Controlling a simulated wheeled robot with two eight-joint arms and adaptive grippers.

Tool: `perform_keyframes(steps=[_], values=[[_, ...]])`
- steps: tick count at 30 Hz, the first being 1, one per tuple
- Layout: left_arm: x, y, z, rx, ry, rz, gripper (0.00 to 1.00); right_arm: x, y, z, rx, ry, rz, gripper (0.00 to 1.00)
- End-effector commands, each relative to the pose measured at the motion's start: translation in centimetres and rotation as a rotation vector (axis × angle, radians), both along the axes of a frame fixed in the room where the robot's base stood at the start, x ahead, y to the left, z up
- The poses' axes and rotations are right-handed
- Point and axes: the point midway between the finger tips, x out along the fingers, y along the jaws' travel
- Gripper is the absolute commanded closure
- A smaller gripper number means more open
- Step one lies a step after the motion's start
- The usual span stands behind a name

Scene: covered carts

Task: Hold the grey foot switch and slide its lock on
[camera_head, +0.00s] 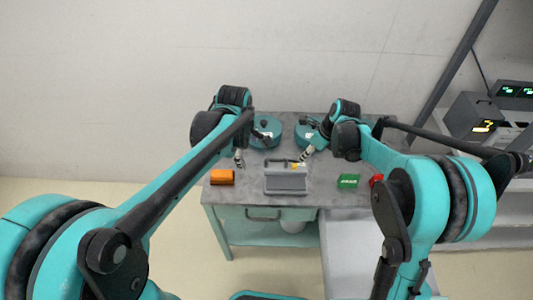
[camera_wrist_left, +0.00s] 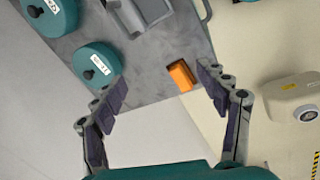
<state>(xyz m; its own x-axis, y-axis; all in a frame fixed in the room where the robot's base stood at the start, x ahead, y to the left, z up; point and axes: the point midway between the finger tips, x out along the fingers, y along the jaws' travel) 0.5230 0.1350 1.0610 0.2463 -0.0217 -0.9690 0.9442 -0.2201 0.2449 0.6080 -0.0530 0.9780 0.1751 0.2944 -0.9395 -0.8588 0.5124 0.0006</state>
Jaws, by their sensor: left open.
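The grey foot switch (camera_head: 286,182) sits on the grey tabletop near its front edge, with a small yellow-orange part (camera_head: 298,165) at its back right. In the left wrist view part of the grey switch (camera_wrist_left: 142,14) shows at the top edge. My left gripper (camera_head: 240,160) is left of the switch, apart from it; in the wrist view its fingers (camera_wrist_left: 160,92) are spread with nothing between them. My right gripper (camera_head: 304,157) is at the back right of the switch, close to the yellow-orange part; contact and its finger opening are too small to tell.
An orange block (camera_head: 222,177) lies left of the switch. A green box (camera_head: 348,181) and a red object (camera_head: 376,179) lie right. Two round teal containers (camera_head: 266,133) (camera_head: 306,133) stand behind. The table (camera_head: 325,190) has a drawer handle in front. Shelved instruments (camera_head: 476,116) stand far right.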

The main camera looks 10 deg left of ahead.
Motion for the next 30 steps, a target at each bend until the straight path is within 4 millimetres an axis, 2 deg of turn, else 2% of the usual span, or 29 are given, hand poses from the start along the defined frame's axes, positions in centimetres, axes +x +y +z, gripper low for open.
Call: perform_keyframes(steps=[1,6,12,15,19,25,30], values=[[1.4,-0.5,-0.9,-0.018,0.025,0.076,0.26,0.0,0.0,0.0,0.000,0.000,0.000,0.66],[5.0,-1.9,-4.5,-0.070,0.113,0.378,0.26,0.0,0.0,0.0,0.000,0.000,0.000,0.66],[8.0,-3.4,-9.0,-0.094,0.194,0.690,0.26,0.0,0.0,0.0,0.000,0.000,0.000,0.66],[8.8,-3.9,-10.7,-0.095,0.219,0.801,0.26,0.0,0.0,0.0,0.000,0.000,0.000,0.66],[9.4,-4.3,-12.1,-0.094,0.237,0.886,0.26,0.0,0.0,0.0,0.000,0.000,0.000,0.66],[9.6,-4.4,-14.0,-0.093,0.243,0.917,0.26,0.0,0.0,0.0,0.000,0.000,0.000,0.66],[9.5,-4.4,-16.7,-0.094,0.242,0.916,0.26,0.0,0.0,0.0,0.000,0.000,0.000,0.66]])
